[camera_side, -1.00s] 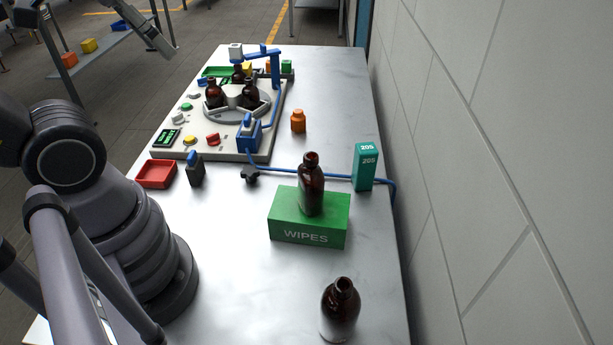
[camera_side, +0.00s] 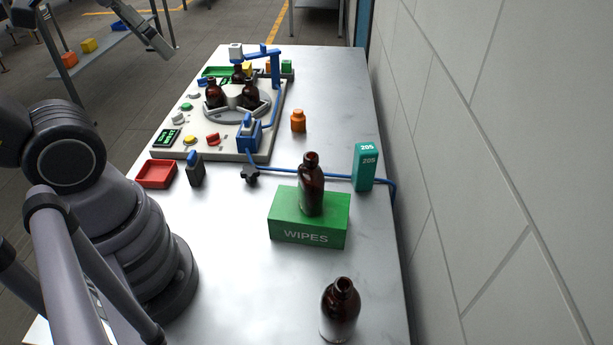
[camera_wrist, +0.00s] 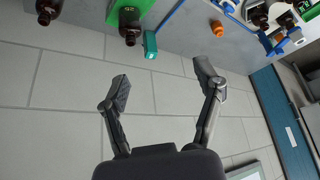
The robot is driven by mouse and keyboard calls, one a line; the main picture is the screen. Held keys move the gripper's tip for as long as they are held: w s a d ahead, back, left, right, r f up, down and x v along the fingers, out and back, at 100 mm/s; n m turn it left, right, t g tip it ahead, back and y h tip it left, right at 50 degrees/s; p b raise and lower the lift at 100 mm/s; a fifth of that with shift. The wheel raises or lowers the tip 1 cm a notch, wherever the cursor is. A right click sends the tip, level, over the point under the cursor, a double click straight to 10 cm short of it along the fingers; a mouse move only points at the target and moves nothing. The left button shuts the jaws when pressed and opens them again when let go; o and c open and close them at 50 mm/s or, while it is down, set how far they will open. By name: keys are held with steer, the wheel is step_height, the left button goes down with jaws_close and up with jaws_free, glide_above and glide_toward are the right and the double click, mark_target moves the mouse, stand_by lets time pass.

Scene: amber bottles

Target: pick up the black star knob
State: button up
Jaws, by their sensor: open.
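The black star knob (camera_side: 251,174) lies on the metal table, at the blue hose in front of the machine's base plate. It appears to touch or sit against the hose; I cannot tell which. I cannot make out the knob in the wrist view. My gripper (camera_wrist: 163,82) is open in the wrist view, with its two fingers wide apart and nothing between them. Behind the fingers is the tiled wall, and the table edge is above them.
A green wipes box (camera_side: 309,225) carries an amber bottle (camera_side: 312,184) right of the knob. A teal box (camera_side: 364,167) stands beside the hose (camera_side: 315,174). A red tray (camera_side: 156,174) and a dark blue-topped item (camera_side: 195,170) are left. Another bottle (camera_side: 340,312) stands nearer; the table left of it is clear.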

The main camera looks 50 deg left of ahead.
steer(key=shift+o, duration=0.9)
steer(key=m+g+y, duration=0.2)
steer(key=m+y, duration=1.2)
steer(key=m, duration=0.4)
glide_above(250, 175)
steer(key=s+d, duration=0.1)
steer(key=d, duration=0.1)
step_height(250, 175, down, 27)
steer(key=f+m+t, duration=0.1)
steer(key=f+m, duration=0.1)
steer(key=f, duration=0.1)
steer(key=s+d+f+m+t+h, duration=0.1)
steer(key=f+m, duration=0.1)
steer(key=f, duration=0.2)
steer(key=d+f+m+t+h, duration=0.1)
steer(key=f+m, duration=0.1)
steer(key=f, duration=0.1)
steer(key=shift+s+f, duration=0.2)
steer(key=shift+f, duration=0.1)
steer(key=shift+h, duration=0.3)
steer(key=x, duration=0.7)
steer(key=shift+w+a+f, duration=0.1)
steer(key=shift+f, duration=0.1)
steer(key=shift+t, duration=0.3)
steer(key=c, duration=1.2)
